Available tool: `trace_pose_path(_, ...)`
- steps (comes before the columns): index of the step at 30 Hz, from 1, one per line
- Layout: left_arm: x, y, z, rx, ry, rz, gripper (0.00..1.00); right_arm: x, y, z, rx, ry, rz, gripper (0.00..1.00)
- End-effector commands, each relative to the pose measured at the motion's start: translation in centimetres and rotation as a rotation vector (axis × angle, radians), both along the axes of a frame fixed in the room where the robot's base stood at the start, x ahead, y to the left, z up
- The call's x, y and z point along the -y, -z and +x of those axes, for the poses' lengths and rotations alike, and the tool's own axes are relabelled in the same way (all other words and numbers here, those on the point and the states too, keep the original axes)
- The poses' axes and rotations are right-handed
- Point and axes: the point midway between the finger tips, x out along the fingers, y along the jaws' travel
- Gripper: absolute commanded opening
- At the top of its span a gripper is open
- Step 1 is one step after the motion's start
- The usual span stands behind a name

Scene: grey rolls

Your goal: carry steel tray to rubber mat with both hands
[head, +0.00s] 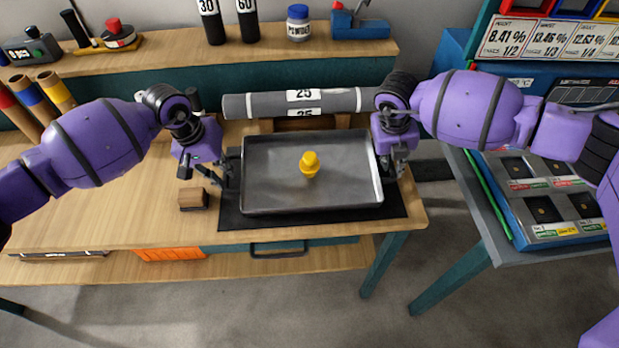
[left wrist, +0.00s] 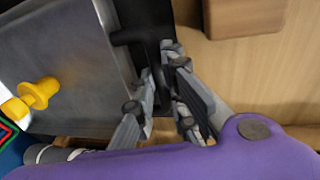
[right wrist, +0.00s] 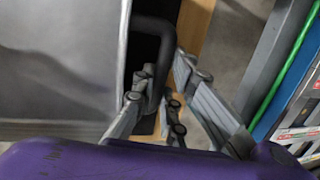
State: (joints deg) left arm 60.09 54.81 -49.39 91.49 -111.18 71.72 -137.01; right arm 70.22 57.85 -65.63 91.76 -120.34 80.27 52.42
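The steel tray (head: 270,196), shallow and grey, is level over the black rubber mat (head: 393,210) near the table's front edge. Mat shows along its front and sides; I cannot tell whether the tray touches it. A yellow knobbed piece (head: 310,163) stands upright inside the tray. My left gripper (head: 230,167) is at the tray's left dark handle, its fingers closed around the bar in the left wrist view (left wrist: 160,65). My right gripper (head: 392,160) is at the right handle, its fingers on both sides of the bar in the right wrist view (right wrist: 165,65).
A grey roll (head: 260,105) marked 25 lies behind the tray. A small wooden block (head: 193,199) sits left of the mat, close to my left gripper. A shelf (head: 270,48) with bottles runs along the back. A side bench (head: 475,205) with bins stands right, across a gap.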

Motion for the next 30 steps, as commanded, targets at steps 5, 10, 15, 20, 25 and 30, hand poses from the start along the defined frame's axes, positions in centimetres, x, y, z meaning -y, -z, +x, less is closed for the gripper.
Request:
trace_pose_path(5, 0.4, -0.2, 0.0, 0.002, 0.005, -0.006, 0.3, -0.4, -0.1, 0.0, 0.001, -0.004, 0.007, 0.3)
trace_pose_path(10, 0.2, -0.1, 0.0, 0.0, 0.002, -0.004, 0.3, -0.2, -0.1, 0.0, 0.001, -0.003, 0.004, 0.3)
trace_pose_path(15, 0.1, -0.1, 0.0, 0.0, 0.001, -0.002, 0.3, -0.1, 0.0, 0.0, 0.0, -0.001, 0.002, 0.3)
trace_pose_path(20, 0.0, -0.2, 0.0, 0.0, 0.001, -0.001, 0.3, -0.1, 0.0, 0.0, 0.0, -0.001, 0.001, 0.3)
trace_pose_path(25, -0.4, -2.1, -0.2, 0.003, 0.0, 0.0, 0.3, -0.1, 0.0, 0.0, 0.0, 0.0, 0.001, 0.3)
trace_pose_path(30, -1.1, -5.6, -0.7, 0.004, 0.001, 0.0, 0.3, 0.0, -0.1, 0.0, 0.0, 0.0, 0.001, 0.3)
